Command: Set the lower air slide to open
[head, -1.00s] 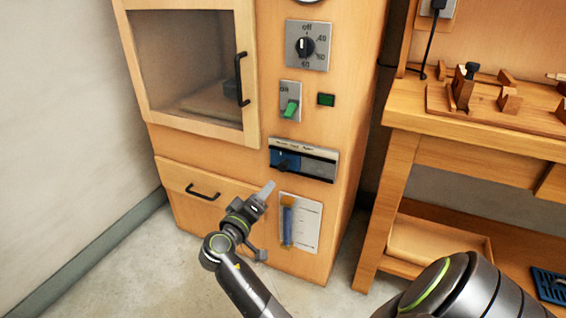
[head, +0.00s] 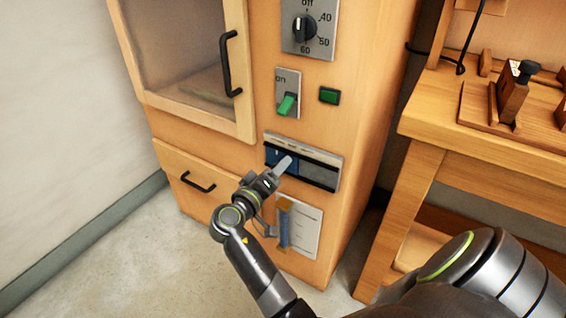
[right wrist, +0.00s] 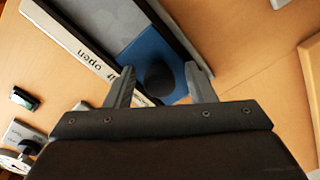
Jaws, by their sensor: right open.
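The lower air slide is a panel (head: 322,172) low on the wooden cabinet front, with a blue plate (head: 271,154) at its left end and grey to the right. In the right wrist view the blue plate (right wrist: 143,48) carries a round black knob (right wrist: 158,80). A white label strip (right wrist: 82,38) beside it reads "open", upside down. My right gripper (head: 284,165) is at the panel's left part and hides some of the blue plate. In the right wrist view my right gripper (right wrist: 160,72) is open, one finger on each side of the knob. My left gripper is not in view.
Above the panel are a green switch (head: 287,104), a green button (head: 329,95) and a dial (head: 304,29). A gauge card (head: 306,232) is below, a drawer handle (head: 197,182) to the left. A wooden workbench (head: 480,140) stands at right.

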